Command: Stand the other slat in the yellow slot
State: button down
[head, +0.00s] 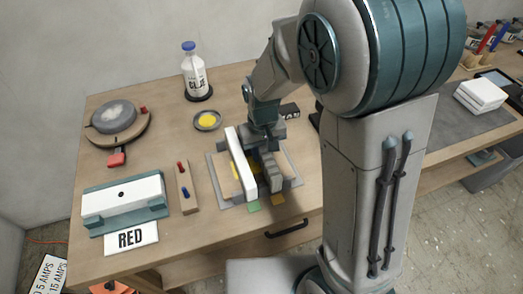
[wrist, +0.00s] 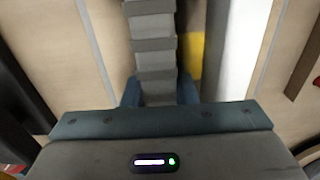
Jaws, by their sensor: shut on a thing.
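My gripper (wrist: 160,92) is shut on a grey ridged slat (wrist: 153,45), with a blue fingertip on each side of it. In the wrist view the white slat (wrist: 232,50) is on the right, and a yellow patch (wrist: 196,55) shows between the slats.
A wooden strip with red and blue pegs (head: 184,187) lies left of the frame. Further left are a white block in a teal holder (head: 122,200) and a RED card (head: 131,238).

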jog(key=shift+f+b, duration=0.3)
jog(key=shift+f, duration=0.05)
dwell(0.3)
jog(key=c, duration=1.1)
grip_release()
notch_tip(320, 180, up, 14)
jog(key=s+d+m+t, duration=0.1)
jog(key=s+d, duration=0.3)
jog(key=s+d+m+t, duration=0.1)
jog(key=s+d, duration=0.3)
jog(key=s+d+f+m+t, duration=0.1)
jog(key=s+d, duration=0.2)
jog(key=s, duration=0.1)
jog(key=shift+s+d, duration=0.35)
jog(key=shift+d, duration=0.05)
